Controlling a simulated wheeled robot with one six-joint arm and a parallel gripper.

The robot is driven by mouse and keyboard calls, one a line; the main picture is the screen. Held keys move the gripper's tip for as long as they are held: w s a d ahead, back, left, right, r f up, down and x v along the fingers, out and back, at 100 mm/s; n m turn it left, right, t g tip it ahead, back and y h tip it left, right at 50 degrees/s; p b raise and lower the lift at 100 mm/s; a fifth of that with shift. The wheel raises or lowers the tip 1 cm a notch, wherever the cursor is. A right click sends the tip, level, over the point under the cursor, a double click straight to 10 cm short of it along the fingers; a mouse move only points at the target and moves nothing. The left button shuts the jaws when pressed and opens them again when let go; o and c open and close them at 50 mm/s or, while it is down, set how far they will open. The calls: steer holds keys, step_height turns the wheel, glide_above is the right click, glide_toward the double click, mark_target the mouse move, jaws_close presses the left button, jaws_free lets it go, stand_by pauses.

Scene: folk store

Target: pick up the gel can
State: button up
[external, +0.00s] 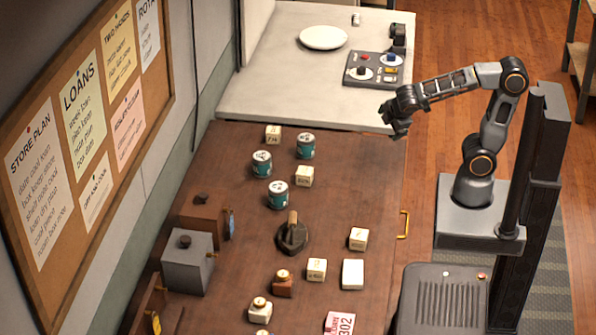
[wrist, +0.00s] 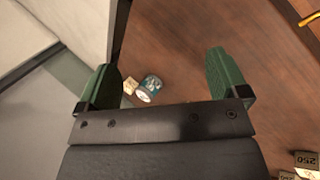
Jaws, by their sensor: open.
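Three teal cans with pale labels and lids stand on the brown table (external: 350,190): a back-right can (external: 305,146), a left can (external: 262,163) and a front can (external: 277,195). Their labels are too small to read, so I cannot tell which is the gel can. My gripper (external: 394,122) hangs above the table's right edge, to the right of the cans and apart from them. In the wrist view its green fingers (wrist: 163,72) are spread with nothing between them.
Cream blocks stand close to the cans, one behind (external: 273,134) and one at the right (external: 304,176). A dark holder with a wooden handle (external: 291,235) stands in front. The pale counter behind holds a white plate (external: 323,38) and a control panel (external: 373,69).

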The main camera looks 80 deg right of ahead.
steer(key=w+d+f+n+t+h+b, duration=0.15)
steer(key=w+n+t+h+b, duration=0.3)
steer(key=w+n, duration=0.6)
steer(key=n+t+h+b, duration=0.25)
steer(key=n+t, duration=0.35)
steer(key=n, duration=0.3)
glide_above(312, 146)
steer(key=s+a, duration=0.2)
steer(key=s, duration=0.2)
steer(key=f+y, duration=0.1)
steer(key=shift+n, duration=0.55)
steer(key=f, duration=0.2)
steer(key=f+b, duration=0.1)
steer(key=f, duration=0.2)
steer(key=a+f+b, duration=0.1)
steer(key=f, duration=0.2)
steer(key=shift+w+f, duration=0.2)
steer(key=shift+w, duration=0.05)
steer(key=shift+w+d+r, duration=0.2)
steer(key=shift+w+d, duration=0.1)
steer(key=shift+x, duration=3.35)
steer(key=c, duration=1)
steer(key=shift+c, duration=0.4)
